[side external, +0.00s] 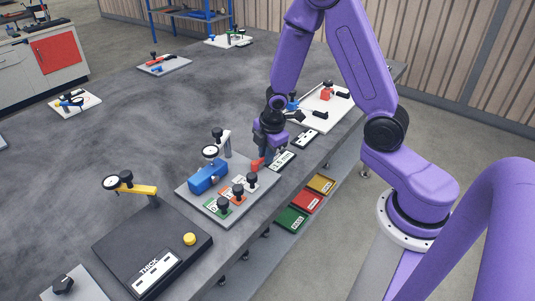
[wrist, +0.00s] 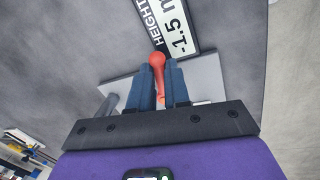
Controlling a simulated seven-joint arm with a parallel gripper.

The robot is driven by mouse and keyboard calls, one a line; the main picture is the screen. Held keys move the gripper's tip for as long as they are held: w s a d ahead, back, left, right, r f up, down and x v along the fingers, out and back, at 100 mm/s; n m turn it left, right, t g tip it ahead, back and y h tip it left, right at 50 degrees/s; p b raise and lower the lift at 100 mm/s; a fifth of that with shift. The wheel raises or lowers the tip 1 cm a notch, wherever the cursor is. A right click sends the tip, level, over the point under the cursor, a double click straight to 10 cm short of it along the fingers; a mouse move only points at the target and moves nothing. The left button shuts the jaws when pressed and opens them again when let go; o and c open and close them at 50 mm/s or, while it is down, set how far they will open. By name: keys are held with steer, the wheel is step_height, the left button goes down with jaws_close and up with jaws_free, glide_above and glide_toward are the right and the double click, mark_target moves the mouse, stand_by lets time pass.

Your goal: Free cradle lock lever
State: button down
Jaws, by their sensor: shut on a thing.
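A red lever (side external: 257,164) stands at the right end of a light grey plate that carries a blue block (side external: 208,177). In the wrist view the red lever (wrist: 158,62) shows a round knob at its tip and a narrower stem. My gripper (side external: 264,156) is over the plate's right edge, shut on the lever. In the wrist view the two dark blue fingers of my gripper (wrist: 159,88) stand on either side of the stem, with the knob reaching past them. The lever's lower end and its pivot are hidden.
A height display (side external: 283,161) lies close to the right of the lever. A black base marked THICK (side external: 120,240) is at the front left. The table (side external: 110,135) behind is mostly clear.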

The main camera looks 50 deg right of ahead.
steer(key=shift+w+n, duration=0.3)
steer(key=shift+n, duration=0.3)
stand_by(0.3)
steer(key=c, duration=1.1)
jaws_free()
steer(key=shift+r, duration=0.1)
steer(key=s+r, duration=0.1)
steer(key=r, duration=0.7)
steer(key=s+r, duration=0.2)
steer(key=r, duration=0.7)
steer(key=shift+s+a, duration=0.2)
steer(key=shift+s, duration=0.05)
steer(key=s+a+f+m+g, duration=0.1)
steer(key=s+a, duration=0.3)
steer(key=s, duration=0.7)
steer(key=s+a+f+m+g+y, duration=0.1)
steer(key=s+a+m, duration=0.2)
steer(key=s, duration=0.8)
steer(key=shift+s+a, duration=0.15)
steer(key=shift+a, duration=0.45)
